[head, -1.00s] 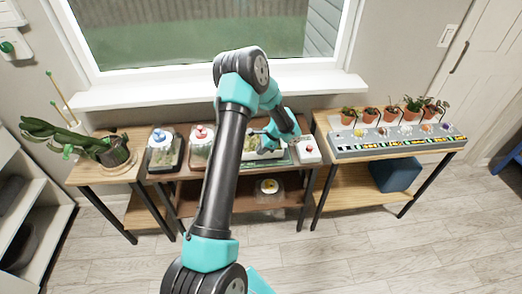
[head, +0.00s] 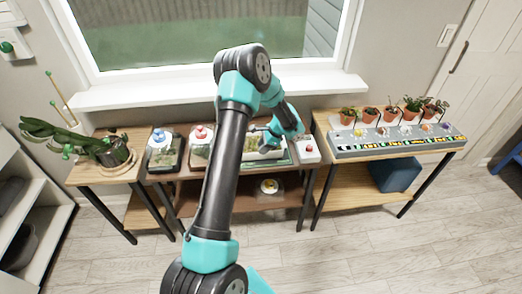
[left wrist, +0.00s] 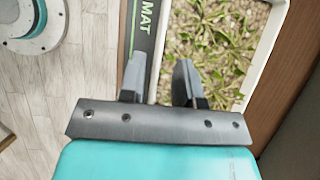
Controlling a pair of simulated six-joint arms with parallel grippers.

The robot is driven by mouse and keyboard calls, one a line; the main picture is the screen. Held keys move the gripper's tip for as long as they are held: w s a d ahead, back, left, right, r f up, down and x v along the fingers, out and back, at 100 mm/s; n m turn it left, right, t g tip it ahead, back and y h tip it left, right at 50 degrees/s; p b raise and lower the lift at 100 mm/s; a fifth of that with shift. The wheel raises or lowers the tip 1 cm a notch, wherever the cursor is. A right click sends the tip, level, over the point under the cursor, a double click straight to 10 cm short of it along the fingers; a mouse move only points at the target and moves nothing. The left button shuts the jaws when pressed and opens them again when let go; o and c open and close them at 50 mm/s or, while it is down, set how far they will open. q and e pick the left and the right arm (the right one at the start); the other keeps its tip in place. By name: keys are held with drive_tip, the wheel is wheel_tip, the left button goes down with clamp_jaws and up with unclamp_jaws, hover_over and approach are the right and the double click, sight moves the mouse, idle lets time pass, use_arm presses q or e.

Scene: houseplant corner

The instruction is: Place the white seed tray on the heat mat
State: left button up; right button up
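The white seed tray (head: 264,135) with green seedlings on soil is on the middle table in the head view, partly behind my arm. The left wrist view shows its soil and seedlings (left wrist: 212,38) and its white rim. The dark heat mat (left wrist: 144,30) with green "MAT" lettering runs along the tray's front side; its edge also shows in the head view (head: 284,161). The tray appears to lie over the mat; I cannot tell whether it rests flat. My left gripper (head: 268,147) is at the tray's front rim. Its fingers (left wrist: 160,68) are apart, with the rim between them. My right gripper is not in view.
A white box with a red button (head: 308,150) stands close to the tray's right. Covered containers with a blue knob (head: 162,150) and a red knob (head: 200,145) stand to its left. Small pots and a grey panel (head: 395,140) fill the right table.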

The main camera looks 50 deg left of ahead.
use_arm(q)
drive_tip(key=v, duration=1)
idle(0.3)
drive_tip(key=s+d+f+n+t+h, duration=0.1)
drive_tip(key=s+d+f+h, duration=0.2)
drive_tip(key=d+f, duration=0.5)
drive_tip(key=s+d+f+n+t+h, duration=0.1)
drive_tip(key=s+d+f+h, duration=0.15)
drive_tip(key=d+f, duration=0.55)
drive_tip(key=s+d+f+n+t+h, duration=0.1)
drive_tip(key=s+d+f+n, duration=0.1)
drive_tip(key=s+d, duration=0.5)
drive_tip(key=s+d+f+n+t+h, duration=0.1)
drive_tip(key=s+d+f+n+t, duration=0.1)
drive_tip(key=s+d+n, duration=0.3)
drive_tip(key=s+d, duration=0.2)
drive_tip(key=d, duration=0.1)
drive_tip(key=shift+s+d+t, duration=0.15)
drive_tip(key=shift+t, duration=0.15)
